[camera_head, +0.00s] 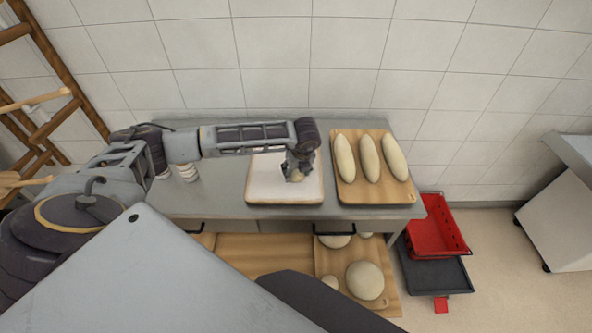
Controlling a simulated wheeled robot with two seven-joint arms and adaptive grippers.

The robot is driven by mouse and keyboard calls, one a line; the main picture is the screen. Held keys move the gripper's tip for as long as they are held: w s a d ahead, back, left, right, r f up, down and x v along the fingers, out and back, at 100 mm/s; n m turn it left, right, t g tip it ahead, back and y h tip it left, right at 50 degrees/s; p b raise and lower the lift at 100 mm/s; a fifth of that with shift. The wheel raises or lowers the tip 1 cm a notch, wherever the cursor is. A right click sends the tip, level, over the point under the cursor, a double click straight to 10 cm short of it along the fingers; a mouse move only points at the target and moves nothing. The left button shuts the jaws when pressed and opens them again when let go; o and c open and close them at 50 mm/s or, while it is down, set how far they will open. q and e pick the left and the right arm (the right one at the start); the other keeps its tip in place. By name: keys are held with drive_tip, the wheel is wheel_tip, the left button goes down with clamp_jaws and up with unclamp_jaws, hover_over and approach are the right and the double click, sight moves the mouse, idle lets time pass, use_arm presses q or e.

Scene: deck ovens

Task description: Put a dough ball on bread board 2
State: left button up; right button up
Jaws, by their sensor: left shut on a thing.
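My left gripper (297,174) points down over the white-topped board (262,187) with a wooden rim. It is shut on a small pale dough ball (296,177), mostly hidden by the fingers. I cannot tell whether the ball touches the board. To the right is a wooden board (376,193) with three long pale loaves (369,158) and a small dark mark at its front right corner, too small to read surely. My right gripper is not in view.
Both boards lie on a grey table (222,205) against a tiled wall. Below it, a wooden board (331,262) holds several dough balls (365,280) of different sizes. A red crate (437,228) stands right of the table. Small white jars (187,173) stand at the left.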

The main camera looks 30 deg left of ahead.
use_arm(q)
drive_tip(key=o, duration=1)
drive_tip(key=shift+r, duration=0.15)
drive_tip(key=shift+s+d+r, duration=0.1)
drive_tip(key=shift+d+r, duration=0.1)
drive_tip(key=shift+r, duration=0.4)
drive_tip(key=b+v, duration=0.2)
drive_tip(key=v, duration=0.8)
drive_tip(key=shift+r, duration=0.2)
drive_tip(key=shift+d, duration=0.1)
